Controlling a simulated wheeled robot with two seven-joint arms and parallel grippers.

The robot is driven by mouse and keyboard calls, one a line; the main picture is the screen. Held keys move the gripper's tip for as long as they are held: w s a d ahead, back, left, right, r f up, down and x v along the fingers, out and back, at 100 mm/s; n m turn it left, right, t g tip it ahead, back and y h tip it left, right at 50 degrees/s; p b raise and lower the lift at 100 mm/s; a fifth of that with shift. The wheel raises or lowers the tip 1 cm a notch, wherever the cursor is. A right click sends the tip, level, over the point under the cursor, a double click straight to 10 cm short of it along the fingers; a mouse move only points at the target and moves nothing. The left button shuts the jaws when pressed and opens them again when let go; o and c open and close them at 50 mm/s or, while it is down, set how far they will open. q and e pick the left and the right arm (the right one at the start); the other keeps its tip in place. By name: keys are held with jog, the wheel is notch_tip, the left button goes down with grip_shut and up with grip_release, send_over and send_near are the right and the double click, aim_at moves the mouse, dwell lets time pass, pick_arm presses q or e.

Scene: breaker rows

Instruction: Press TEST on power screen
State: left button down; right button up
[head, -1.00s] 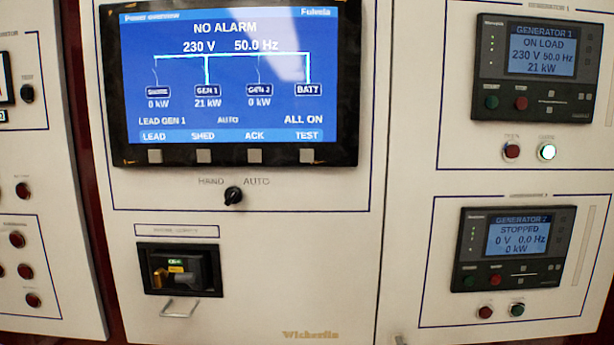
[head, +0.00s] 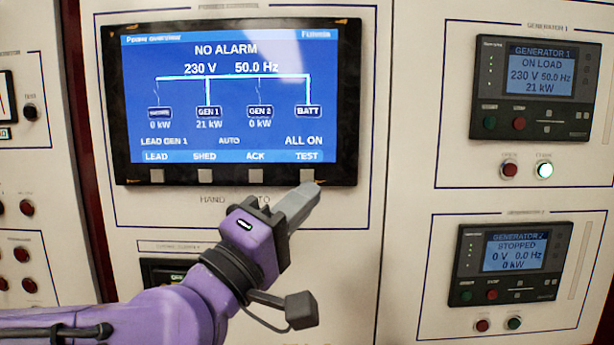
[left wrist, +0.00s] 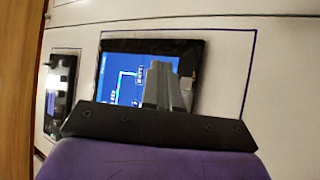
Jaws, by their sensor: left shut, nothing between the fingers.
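The power screen (head: 235,100) is lit blue in the head view and reads NO ALARM, 230 V, 50.0 Hz. The label TEST stands at its lower right, above a grey button (head: 307,175) in the bezel. My left gripper (head: 312,192) is shut and empty, with its tip at or just below the TEST button; I cannot tell whether it touches. In the left wrist view the fingers (left wrist: 163,88) cover part of the screen (left wrist: 115,75), which appears turned sideways. My right gripper is not in view.
Other grey buttons for LEAD (head: 157,176), SHED (head: 205,176) and ACK (head: 256,176) line the bezel left of TEST. The HAND/AUTO switch is hidden behind my left gripper. Generator 1 (head: 535,88) and generator 2 (head: 508,263) panels are at right.

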aim_at(307, 176)
pick_arm(q)
jog(key=w, duration=0.9)
jog(key=shift+p, duration=0.3)
jog(key=shift+w+f, duration=0.1)
dwell(1.8)
jog(key=shift+w, duration=0.3)
jog(key=shift+w, duration=0.35)
dwell(0.6)
dwell(0.3)
jog(key=shift+s+b, duration=0.35)
jog(key=shift+s, duration=0.45)
